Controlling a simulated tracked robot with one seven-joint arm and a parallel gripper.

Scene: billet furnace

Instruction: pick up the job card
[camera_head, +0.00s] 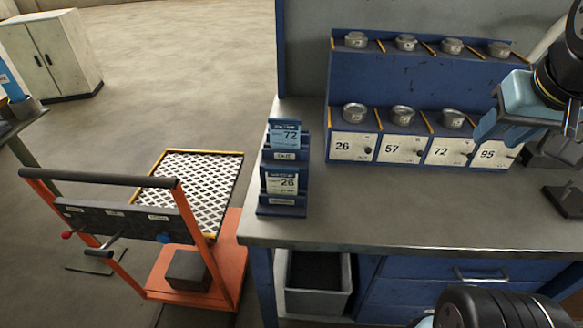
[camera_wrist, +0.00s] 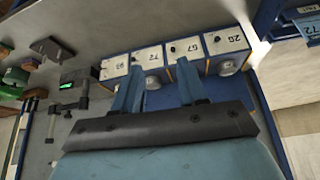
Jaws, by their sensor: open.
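Two job cards stand in a blue rack (camera_head: 303,172) at the left end of the workbench. The upper card (camera_head: 285,136) reads 72 and the lower card (camera_head: 280,184) reads 26. In the wrist view the card marked 72 (camera_wrist: 310,28) shows at the top right corner, partly cut off. My gripper (camera_wrist: 160,68) is open and empty, its two blue fingers apart in front of the numbered drawers. In the head view my gripper (camera_head: 528,118) is at the right, above the bench and well to the right of the rack.
Drawers marked 26, 57, 72 and 95 (camera_head: 402,150) stand at the back of the workbench (camera_head: 400,205), with metal pots on the shelves above. The bench top between rack and gripper is clear. An orange cart (camera_head: 225,262) stands left of the bench; a grey bin (camera_head: 318,300) is underneath.

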